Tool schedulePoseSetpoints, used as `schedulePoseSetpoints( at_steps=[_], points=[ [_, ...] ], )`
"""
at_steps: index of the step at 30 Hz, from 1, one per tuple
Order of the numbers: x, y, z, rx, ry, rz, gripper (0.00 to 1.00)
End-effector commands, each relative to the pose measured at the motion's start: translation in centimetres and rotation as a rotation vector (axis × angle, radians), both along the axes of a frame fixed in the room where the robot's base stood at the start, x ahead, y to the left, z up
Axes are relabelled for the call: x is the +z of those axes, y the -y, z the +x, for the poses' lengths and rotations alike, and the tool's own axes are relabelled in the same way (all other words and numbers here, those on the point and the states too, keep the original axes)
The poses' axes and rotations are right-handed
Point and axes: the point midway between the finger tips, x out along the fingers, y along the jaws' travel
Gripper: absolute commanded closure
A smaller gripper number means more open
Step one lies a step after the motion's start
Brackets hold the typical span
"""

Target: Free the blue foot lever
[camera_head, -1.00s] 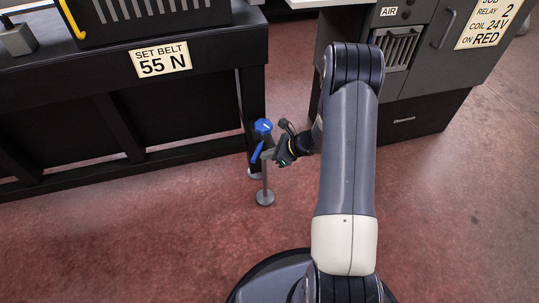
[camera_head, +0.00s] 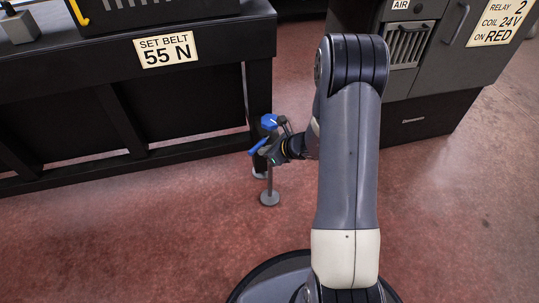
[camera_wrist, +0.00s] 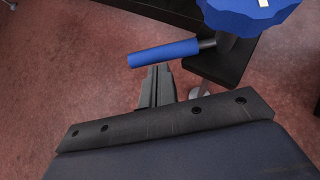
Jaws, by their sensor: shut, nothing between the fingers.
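The blue lever (camera_head: 258,147) sticks out to the lower left from beneath a blue knob (camera_head: 270,121), at the right-hand leg of the black table. In the wrist view the lever (camera_wrist: 163,53) is a blue cylinder on a dark rod, and part of the knob (camera_wrist: 248,12) shows at the top right. My gripper (camera_head: 269,154) is at the lever, just below it in the head view. In the wrist view its fingertips (camera_wrist: 158,72) are together and empty, right at the underside of the lever. I cannot tell whether they touch it.
A grey post with a round foot (camera_head: 269,198) stands on the floor below my gripper. The black table (camera_head: 180,90) bears a "SET BELT 55 N" sign (camera_head: 166,49). A grey cabinet (camera_head: 425,60) stands at the right. The red floor in front is clear.

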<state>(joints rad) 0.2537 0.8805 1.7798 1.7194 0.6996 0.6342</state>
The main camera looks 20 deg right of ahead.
Motion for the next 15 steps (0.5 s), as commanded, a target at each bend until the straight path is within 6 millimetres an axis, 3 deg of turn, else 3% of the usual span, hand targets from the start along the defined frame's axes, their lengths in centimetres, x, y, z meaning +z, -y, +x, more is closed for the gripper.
schedulePoseSetpoints(
  at_steps=[15],
  points=[
    [0.0,-2.0,1.3,0.002,0.001,-0.001,1.0]
  ],
)
